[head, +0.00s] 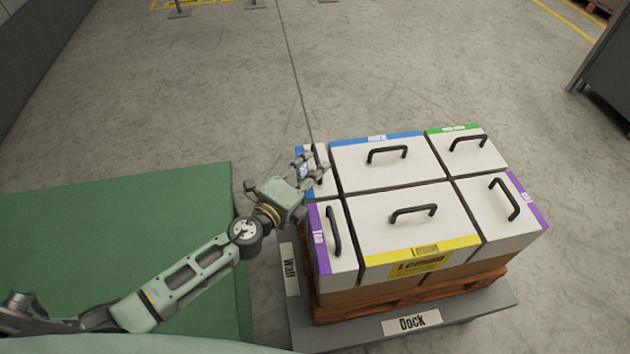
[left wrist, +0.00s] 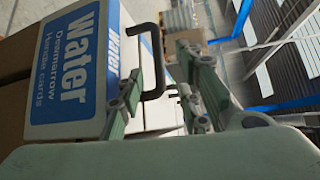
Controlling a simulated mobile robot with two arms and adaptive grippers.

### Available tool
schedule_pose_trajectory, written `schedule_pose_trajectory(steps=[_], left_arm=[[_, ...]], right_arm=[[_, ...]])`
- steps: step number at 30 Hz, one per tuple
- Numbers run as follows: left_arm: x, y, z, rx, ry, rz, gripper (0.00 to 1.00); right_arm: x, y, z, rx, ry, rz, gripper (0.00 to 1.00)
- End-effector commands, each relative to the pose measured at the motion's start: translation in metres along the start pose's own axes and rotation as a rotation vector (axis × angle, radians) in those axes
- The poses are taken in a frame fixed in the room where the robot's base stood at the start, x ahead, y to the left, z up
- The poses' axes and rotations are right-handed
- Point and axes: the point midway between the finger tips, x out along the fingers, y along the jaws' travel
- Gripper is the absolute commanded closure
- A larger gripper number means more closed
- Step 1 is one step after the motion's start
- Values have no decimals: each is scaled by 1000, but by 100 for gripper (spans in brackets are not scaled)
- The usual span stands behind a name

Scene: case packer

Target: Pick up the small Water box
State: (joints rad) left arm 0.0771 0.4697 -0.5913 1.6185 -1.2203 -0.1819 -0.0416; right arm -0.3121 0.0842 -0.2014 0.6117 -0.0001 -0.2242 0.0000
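The small Water box (head: 323,187), white with a blue edge, stands at the back left of the stacked boxes, partly hidden by my left gripper (head: 312,168). Its blue "Water" label (left wrist: 64,70) shows large in the left wrist view. Its black handle (left wrist: 154,62) stands up from the lid. My left gripper, also in the left wrist view (left wrist: 165,103), is open, with one finger on each side of the handle. I see no clear grip on it. My right gripper is not in view.
A wide blue-edged box (head: 365,178), a green-edged box (head: 478,157), two purple-edged boxes (head: 345,262) (head: 510,228) and a yellow-edged Lemon box (head: 375,225) crowd the pallet (head: 345,308) on the grey dock (head: 470,307). A green platform (head: 120,205) lies left.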

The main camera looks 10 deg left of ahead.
Motion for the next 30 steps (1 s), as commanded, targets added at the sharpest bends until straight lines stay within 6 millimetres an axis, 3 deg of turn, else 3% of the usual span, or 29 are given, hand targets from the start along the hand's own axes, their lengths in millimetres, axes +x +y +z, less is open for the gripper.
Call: schedule_pose_trajectory(steps=[6,15,26,30], left_arm=[[32,1,2,-2,-1,-1,67],[36,1,2,-1,-1,0,67],[36,1,2,-1,-1,0,99],[36,1,2,-1,-1,0,100]], right_arm=[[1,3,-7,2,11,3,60],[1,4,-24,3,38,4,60],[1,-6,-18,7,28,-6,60],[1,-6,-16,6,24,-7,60]])
